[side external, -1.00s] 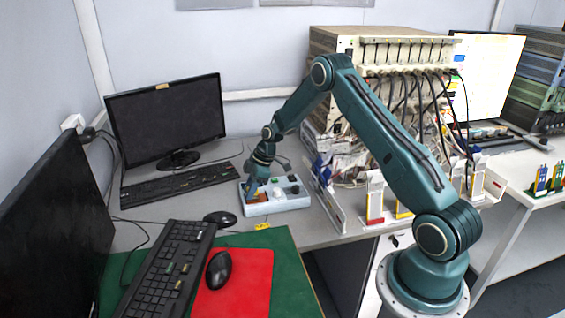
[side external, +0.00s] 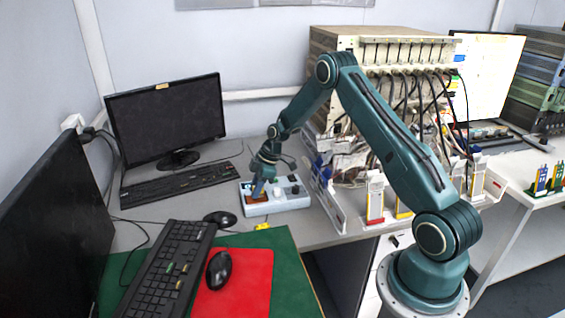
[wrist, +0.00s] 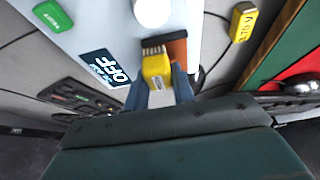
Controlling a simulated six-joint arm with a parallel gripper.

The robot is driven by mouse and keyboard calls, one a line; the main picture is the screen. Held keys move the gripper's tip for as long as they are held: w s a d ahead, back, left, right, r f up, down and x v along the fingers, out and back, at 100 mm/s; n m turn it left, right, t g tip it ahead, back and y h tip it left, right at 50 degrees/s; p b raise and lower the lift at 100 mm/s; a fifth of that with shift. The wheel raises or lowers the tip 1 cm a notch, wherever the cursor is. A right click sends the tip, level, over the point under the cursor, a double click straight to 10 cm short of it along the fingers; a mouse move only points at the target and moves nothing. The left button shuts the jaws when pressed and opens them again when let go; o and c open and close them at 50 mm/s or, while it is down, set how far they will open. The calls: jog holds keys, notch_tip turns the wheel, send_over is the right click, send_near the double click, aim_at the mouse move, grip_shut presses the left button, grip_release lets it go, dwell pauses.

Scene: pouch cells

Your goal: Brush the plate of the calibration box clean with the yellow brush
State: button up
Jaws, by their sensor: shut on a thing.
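The calibration box (side external: 280,208) is a pale grey-blue box on the desk, with a white knob and a dark display reading OFF. Its copper-brown plate (wrist: 178,52) shows in the wrist view, beside the brush. My gripper (side external: 259,193) points down over the left part of the box. In the wrist view my gripper (wrist: 160,93) is shut on the yellow brush (wrist: 156,67), bristles outward. The bristles overlap the plate's left edge in that view; I cannot tell whether they touch it. Part of the plate is hidden by the brush and fingers.
A yellow tag (side external: 263,226) lies in front of the box. A white rack (side external: 325,195) stands close on the right. A green mat (side external: 280,265) covers the front of the desk.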

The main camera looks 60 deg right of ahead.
jog(key=shift+s+a, duration=0.15)
jog(key=shift+s+a+r, duration=0.1)
jog(key=shift+s+a, duration=0.7)
jog(key=shift+a, duration=0.05)
jog(key=shift+w, duration=0.1)
jog(key=shift+w+d+f, duration=0.2)
jog(key=shift+w+d, duration=0.7)
jog(key=shift+d, duration=0.1)
jog(key=shift+s+a, duration=0.1)
jog(key=shift+s, duration=0.1)
jog(key=shift+s+a+r, duration=0.1)
jog(key=shift+s+a, duration=0.75)
jog(key=shift+a, duration=0.1)
